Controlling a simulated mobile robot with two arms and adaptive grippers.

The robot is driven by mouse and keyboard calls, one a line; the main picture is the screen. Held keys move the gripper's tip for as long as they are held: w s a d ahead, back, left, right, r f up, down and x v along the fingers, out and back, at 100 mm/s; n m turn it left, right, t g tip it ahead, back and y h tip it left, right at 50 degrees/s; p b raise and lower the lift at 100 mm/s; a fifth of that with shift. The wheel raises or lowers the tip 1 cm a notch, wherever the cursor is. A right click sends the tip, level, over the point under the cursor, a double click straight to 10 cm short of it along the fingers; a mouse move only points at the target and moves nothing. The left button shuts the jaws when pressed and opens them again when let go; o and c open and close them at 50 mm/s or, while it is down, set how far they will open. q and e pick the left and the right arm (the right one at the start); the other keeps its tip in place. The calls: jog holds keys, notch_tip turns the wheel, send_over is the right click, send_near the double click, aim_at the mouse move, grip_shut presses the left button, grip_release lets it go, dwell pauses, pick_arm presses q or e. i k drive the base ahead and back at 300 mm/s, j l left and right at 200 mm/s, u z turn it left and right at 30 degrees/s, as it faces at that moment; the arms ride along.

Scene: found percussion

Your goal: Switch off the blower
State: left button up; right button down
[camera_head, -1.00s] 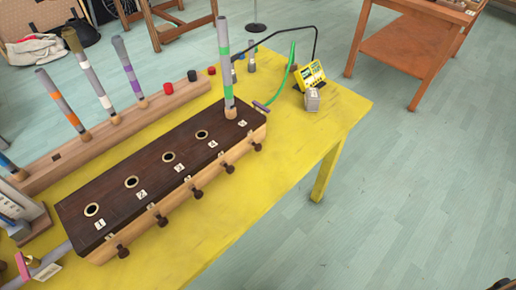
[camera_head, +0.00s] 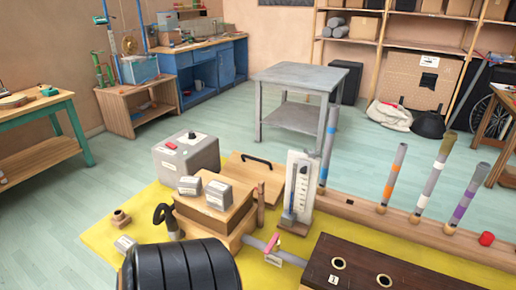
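A grey box that looks like the blower (camera_head: 187,158) stands at the back left of the yellow table in the head view. A small red button or knob (camera_head: 171,146) sits on its top, with small dark fittings near the back edge. Whether the blower is running or off cannot be told. Its lower front is partly hidden by the wooden box in front. Neither of my grippers is in view.
A wooden box (camera_head: 217,218) bearing grey labelled blocks (camera_head: 190,186) stands before the blower. A large black ribbed cylinder (camera_head: 178,268) fills the bottom foreground. A gauge stand (camera_head: 299,186) and upright pipes (camera_head: 435,177) stand right. Bare yellow tabletop (camera_head: 100,237) shows left.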

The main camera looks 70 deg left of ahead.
aim_at(169, 144)
jog(key=u, duration=2.65)
jog(key=i+j+z, duration=0.2)
jog(key=j, duration=0.25)
jog(key=j+z, duration=0.25)
jog(key=j, duration=0.2)
jog(key=i+j+z, duration=0.2)
jog(key=j, duration=0.3)
jog(key=k, duration=0.1)
